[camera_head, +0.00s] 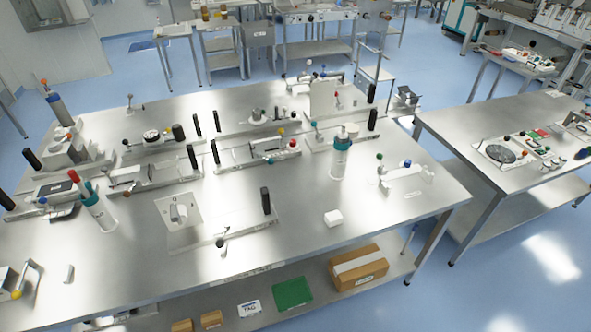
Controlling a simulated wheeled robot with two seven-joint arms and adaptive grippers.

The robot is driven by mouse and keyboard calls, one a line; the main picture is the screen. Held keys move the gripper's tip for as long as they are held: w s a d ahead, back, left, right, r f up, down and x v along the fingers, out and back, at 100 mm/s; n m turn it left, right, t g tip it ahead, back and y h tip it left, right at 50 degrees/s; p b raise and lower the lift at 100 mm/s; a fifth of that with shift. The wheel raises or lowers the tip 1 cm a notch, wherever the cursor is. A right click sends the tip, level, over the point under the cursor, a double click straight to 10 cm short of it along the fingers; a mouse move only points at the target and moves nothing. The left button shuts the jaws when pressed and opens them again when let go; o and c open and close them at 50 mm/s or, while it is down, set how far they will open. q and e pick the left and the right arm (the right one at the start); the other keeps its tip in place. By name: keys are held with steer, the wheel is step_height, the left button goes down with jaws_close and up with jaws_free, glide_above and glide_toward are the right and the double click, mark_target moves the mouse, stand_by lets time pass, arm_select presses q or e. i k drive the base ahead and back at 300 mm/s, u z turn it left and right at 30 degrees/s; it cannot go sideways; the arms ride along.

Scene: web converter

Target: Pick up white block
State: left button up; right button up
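A small white block (333,218) lies on the bare steel tabletop near the front right part of the large table (300,240). Nothing touches it. Neither of my grippers shows in the head view.
A white bottle with a teal band (340,157) stands behind the block. A fixture plate with a black handle (266,200) lies to its left, and a small fixture with coloured knobs (405,172) to its right. A cardboard box (358,268) sits on the lower shelf. The tabletop around the block is clear.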

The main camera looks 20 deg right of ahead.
mark_target(334, 219)
steer(key=u, duration=3.3)
steer(key=k, duration=1.6)
steer(key=z, duration=2.25)
